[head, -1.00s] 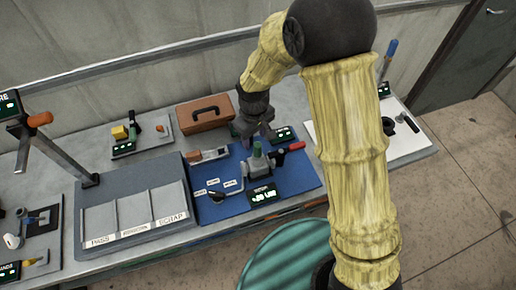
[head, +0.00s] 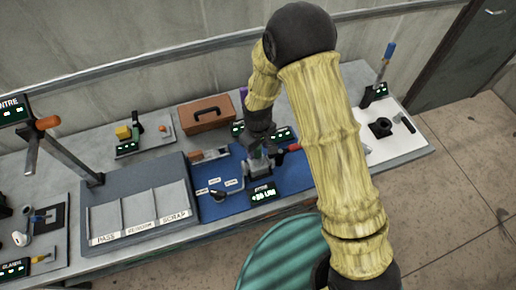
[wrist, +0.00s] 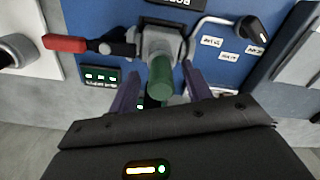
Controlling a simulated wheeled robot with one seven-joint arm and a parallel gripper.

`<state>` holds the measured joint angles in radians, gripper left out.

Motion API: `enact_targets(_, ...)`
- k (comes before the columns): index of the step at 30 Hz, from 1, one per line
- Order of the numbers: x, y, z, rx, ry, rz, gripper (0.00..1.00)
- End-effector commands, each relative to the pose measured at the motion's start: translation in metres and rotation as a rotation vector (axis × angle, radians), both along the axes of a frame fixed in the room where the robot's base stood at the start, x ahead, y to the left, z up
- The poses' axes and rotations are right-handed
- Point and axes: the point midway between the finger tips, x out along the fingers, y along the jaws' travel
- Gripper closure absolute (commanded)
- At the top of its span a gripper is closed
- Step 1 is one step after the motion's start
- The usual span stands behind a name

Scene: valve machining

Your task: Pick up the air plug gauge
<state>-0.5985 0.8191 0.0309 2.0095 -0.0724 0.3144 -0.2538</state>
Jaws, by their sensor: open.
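The air plug gauge appears to be the green-handled piece (wrist: 160,80) standing in a grey holder (wrist: 163,40) on the blue mat (head: 286,182). My gripper (wrist: 160,74) is open, with one dark purple finger on each side of the green handle in the wrist view. In the head view my gripper (head: 258,146) is low over the grey holder and hides most of the handle.
A red-handled tool (wrist: 65,44) lies close beside the holder. A bent metal lever with a black knob (wrist: 255,28) is on the other side. A small display (wrist: 100,76) stands nearby. A brown case (head: 206,113) and a sorting tray (head: 138,200) are to the left.

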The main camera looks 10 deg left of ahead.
Motion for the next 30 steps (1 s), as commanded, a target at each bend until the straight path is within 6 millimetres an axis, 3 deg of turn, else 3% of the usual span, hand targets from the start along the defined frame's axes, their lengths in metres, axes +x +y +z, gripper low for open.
enact_targets(6,-0.001,0.001,-0.014,0.0,0.0,0.002,0.51)
enact_targets(21,-0.001,0.001,-0.015,0.001,-0.001,0.002,0.51)
enact_targets(22,-0.001,0.001,-0.015,0.001,-0.001,0.002,0.53)
enact_targets(29,0.0,0.0,-0.015,0.001,-0.001,0.0,0.98)
enact_targets(30,0.0,0.0,-0.015,0.001,-0.001,0.0,1.0)
